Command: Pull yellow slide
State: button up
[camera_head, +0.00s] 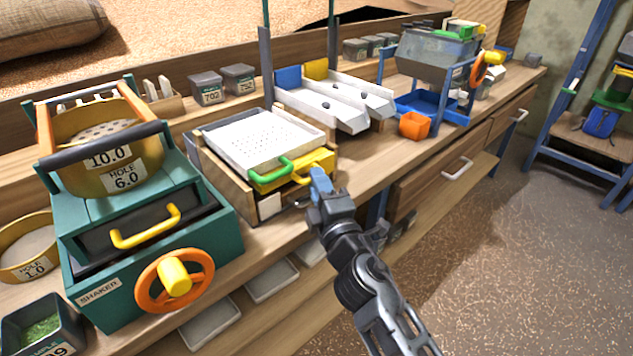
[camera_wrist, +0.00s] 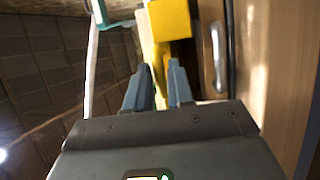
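The yellow slide (camera_head: 290,172) sits in the front of a wooden box, under a white perforated tray (camera_head: 263,138) with a green handle (camera_head: 271,170). A curved yellow handle (camera_head: 304,175) sticks out of the slide's front. My gripper (camera_head: 318,182) is just to the right of this handle, very close to it. In the wrist view, the two blue-grey fingers (camera_wrist: 157,78) stand apart, and a yellow part shows between and beyond them. A larger yellow block (camera_wrist: 168,18) shows ahead. I cannot tell whether the fingers touch the handle.
A green shaker (camera_head: 150,225) with an orange wheel stands to the left on the bench. Drawers with metal handles (camera_head: 457,168) line the bench front.

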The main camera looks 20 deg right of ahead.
jog(key=shift+o, duration=1.3)
jog(key=s+f+b, duration=0.1)
jog(key=s, duration=0.6)
jog(key=shift+s+a+b, duration=0.3)
jog(key=shift+a+b, duration=0.05)
